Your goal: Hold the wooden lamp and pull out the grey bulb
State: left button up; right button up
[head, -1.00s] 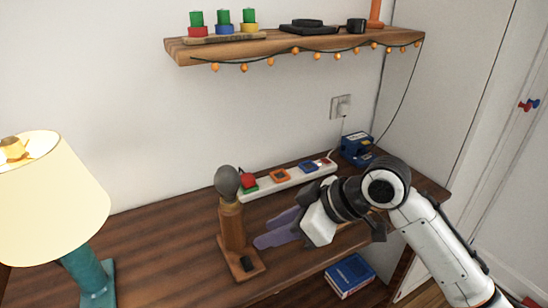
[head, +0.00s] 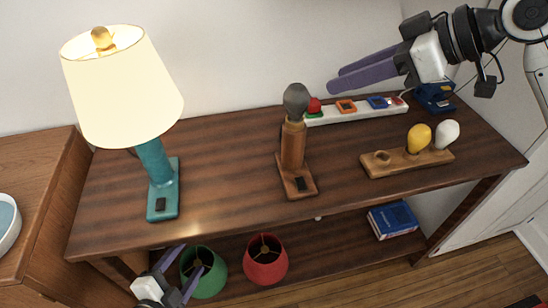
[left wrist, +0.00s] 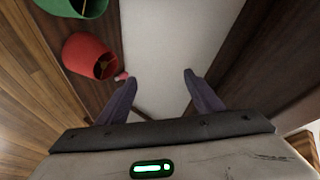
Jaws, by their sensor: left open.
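The wooden lamp (head: 292,148) stands upright on the dark wooden table, with a black switch on its base. The grey bulb (head: 296,101) sits in its top. My right gripper (head: 334,80) is in the air to the right of the bulb, with its purple fingers pointing left towards it. The fingers are apart, with nothing between them, and do not appear to touch the bulb. My left gripper (head: 194,259) is low at the table's front, left of the lamp. In the left wrist view its fingers (left wrist: 160,78) are wide apart and empty.
A teal lamp (head: 156,165) with a cream shade stands at left. A wooden holder (head: 408,162) carries a yellow bulb and a white bulb. A power strip (head: 355,112) lies behind. Below are green (head: 207,272) and red (head: 265,262) shades and blue books (head: 392,220).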

pick_arm(q)
jog(key=s+d+r+m+g+h, duration=0.4)
jog(key=s+d+r+m+h, duration=0.2)
jog(key=d+r+h, duration=0.35)
jog(key=w+d+r+m+t, duration=0.15)
jog(key=w+r, duration=0.25)
jog(key=r, duration=0.4)
jog(key=w+d+r+m+t, duration=0.1)
jog(key=w+r+m+t, duration=0.1)
jog(key=w+r, duration=0.45)
jog(key=m+t, duration=0.3)
jog(key=m, duration=1.6)
send_near(286, 151)
jog(key=shift+g+y, duration=0.25)
jog(key=shift+y, duration=0.1)
jog(key=x, duration=0.2)
jog(key=r+x, duration=0.1)
jog(key=x, duration=0.1)
jog(key=shift+w+d, duration=0.15)
jog(key=shift+w, duration=0.15)
jog(key=shift+w+d+f+m, duration=0.1)
jog(key=shift+w+d+m, duration=0.35)
jog(key=x, duration=0.9)
jog(key=shift+w+d, duration=0.2)
jog(key=shift+w, duration=0.15)
jog(key=c, duration=1.5)
